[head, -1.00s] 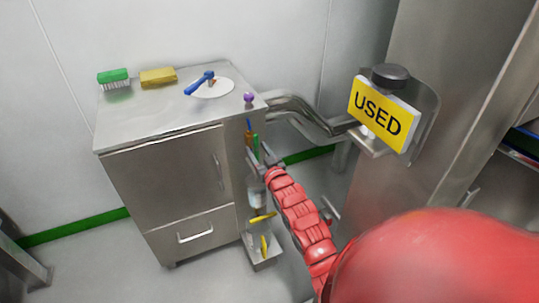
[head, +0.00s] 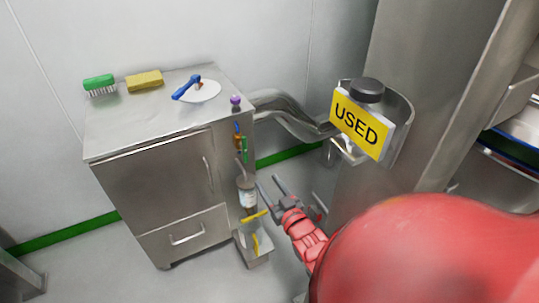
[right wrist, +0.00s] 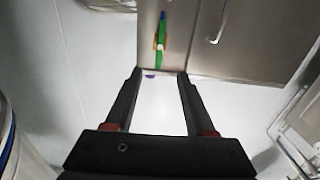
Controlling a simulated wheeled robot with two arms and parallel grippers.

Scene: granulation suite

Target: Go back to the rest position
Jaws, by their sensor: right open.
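My right gripper (head: 268,183) is open, just right of the steel cabinet's side in the head view. Its two dark fingers are apart with nothing between them; the right wrist view also shows the empty gap (right wrist: 158,78). My red right arm fills the lower right of the head view. A labelled bottle (head: 247,196) stands at the cabinet's side, left of the fingers and apart from them as far as I can tell. My left gripper is not in view.
A yellow USED sign (head: 358,124) and bent pipes (head: 285,110) are beyond my arm. A low box (head: 255,257) sits beside the cabinet.

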